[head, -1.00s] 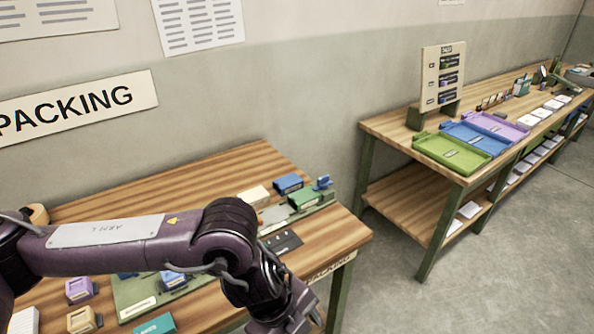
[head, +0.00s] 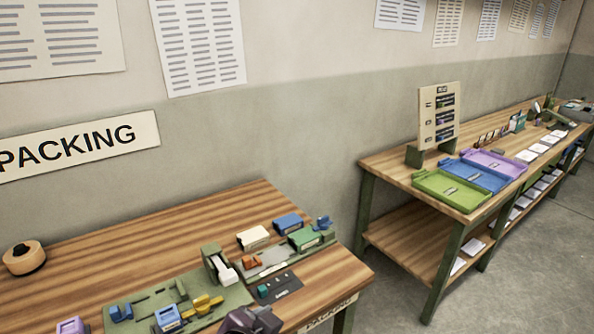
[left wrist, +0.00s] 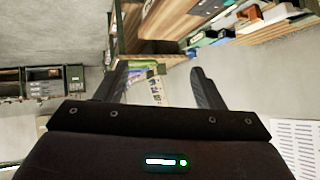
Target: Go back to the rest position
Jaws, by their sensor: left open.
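My left gripper (left wrist: 158,82) shows in the left wrist view with its two dark fingers spread well apart and nothing between them. Beyond the fingers, the view holds wall, floor and benches at an odd tilt, all some distance away. In the head view a dark purple piece of my arm (head: 250,320) shows at the bottom edge, by the front of the packing table (head: 110,262). The rest of that arm is out of the frame. My right gripper is in neither view.
The packing table holds a green board (head: 238,296) with small parts, a tape roll (head: 25,258), and blue, cream and green boxes. A second bench (head: 385,160) at the right carries green, blue and purple trays. Open floor (head: 500,290) lies in front of it.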

